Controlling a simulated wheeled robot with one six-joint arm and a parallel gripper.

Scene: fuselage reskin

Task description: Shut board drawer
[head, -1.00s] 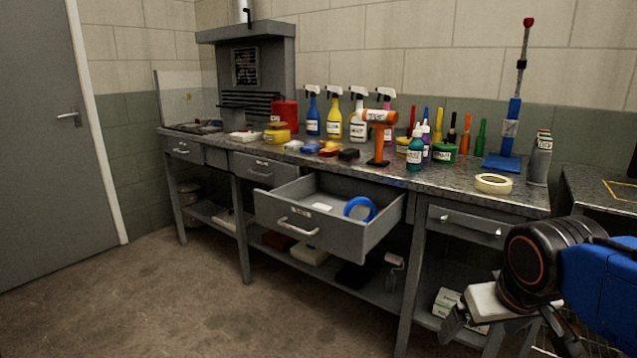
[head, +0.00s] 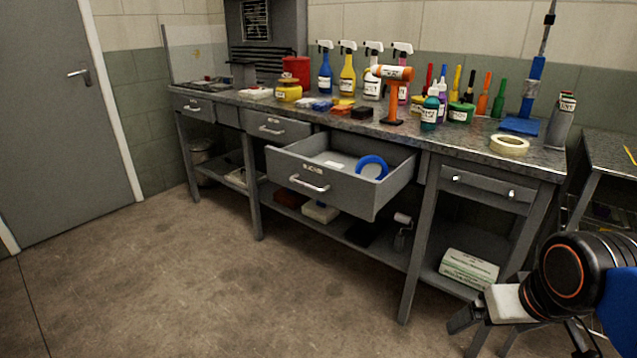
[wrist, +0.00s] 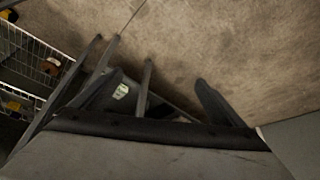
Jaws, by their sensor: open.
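A grey drawer (head: 320,178) in the middle of the long workbench is pulled well out. A small label and a bar handle (head: 310,183) are on its front. A blue ring (head: 373,166) and a small white item (head: 334,163) lie inside it. My gripper (head: 515,338) is at the lower right in the head view, low in front of the bench's right end and apart from the drawer. Its two dark fingers are spread and empty in the wrist view (wrist: 155,92), with the floor and metal legs beyond. The open drawer is not identifiable there.
The bench top (head: 470,144) carries spray bottles, an orange tool (head: 392,90), and a tape roll (head: 510,145). Other drawers (head: 487,190) look shut. Boxes (head: 468,268) sit on the lower shelf. A wire basket (wrist: 35,62) stands left in the wrist view. Floor (head: 200,285) before the bench is clear.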

